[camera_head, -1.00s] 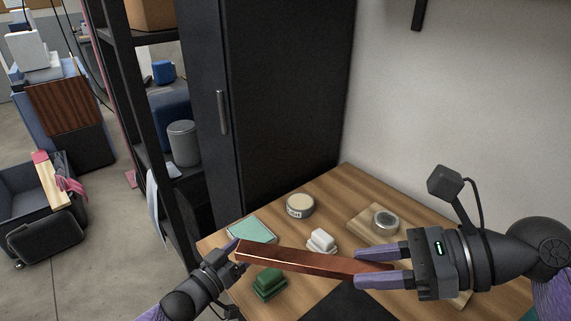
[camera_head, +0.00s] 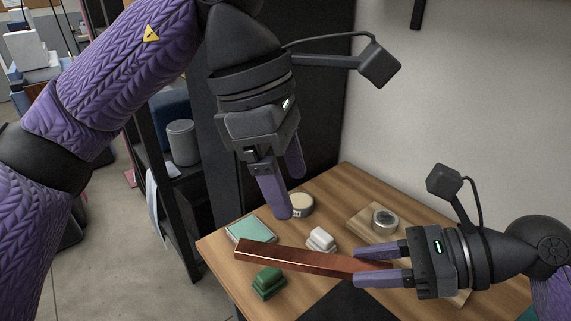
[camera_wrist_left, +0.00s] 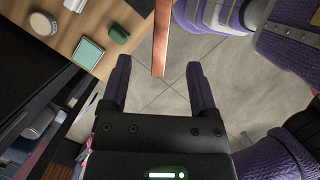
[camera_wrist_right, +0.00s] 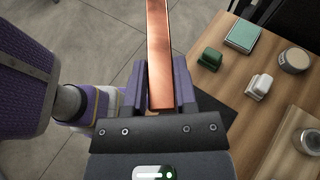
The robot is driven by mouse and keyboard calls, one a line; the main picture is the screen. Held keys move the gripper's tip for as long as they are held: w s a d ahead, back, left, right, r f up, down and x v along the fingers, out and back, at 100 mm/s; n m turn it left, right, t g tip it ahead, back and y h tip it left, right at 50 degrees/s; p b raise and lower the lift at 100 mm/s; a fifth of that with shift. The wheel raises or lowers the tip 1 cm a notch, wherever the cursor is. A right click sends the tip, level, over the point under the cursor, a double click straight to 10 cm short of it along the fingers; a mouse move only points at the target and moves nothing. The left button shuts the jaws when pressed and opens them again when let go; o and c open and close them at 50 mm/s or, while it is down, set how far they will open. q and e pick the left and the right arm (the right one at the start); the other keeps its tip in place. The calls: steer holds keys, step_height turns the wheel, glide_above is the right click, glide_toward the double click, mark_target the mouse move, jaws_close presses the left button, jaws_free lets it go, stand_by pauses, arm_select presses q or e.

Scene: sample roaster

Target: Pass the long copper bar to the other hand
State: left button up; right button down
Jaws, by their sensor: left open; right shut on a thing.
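The long copper bar (camera_head: 300,259) is held out over the table by my right gripper (camera_head: 378,266), which is shut on its right end. The bar's left end is free. In the right wrist view the bar (camera_wrist_right: 159,50) runs away from between the fingers (camera_wrist_right: 163,90). My left gripper (camera_head: 282,190) is open and empty, above and behind the bar, pointing down. In the left wrist view the bar (camera_wrist_left: 161,45) ends ahead of the open fingers (camera_wrist_left: 160,88), in line with the gap and apart from them.
On the wooden table (camera_head: 350,185) are a teal pad (camera_head: 252,230), a green block (camera_head: 268,284), a white block (camera_head: 321,240), a round tin (camera_head: 302,205) and a metal disc (camera_head: 384,219) on a board. A black cabinet and shelf (camera_head: 170,215) stand behind, left.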

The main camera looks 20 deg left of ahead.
mark_target(316, 256)
arm_select(q)
steer(key=x, duration=1.1)
steer(key=shift+c, duration=0.2)
steer(key=c, duration=0.9)
jaws_close()
arm_select(e)
steer(key=shift+s+a, duration=0.1)
steer(key=shift+c, duration=1.6)
jaws_free()
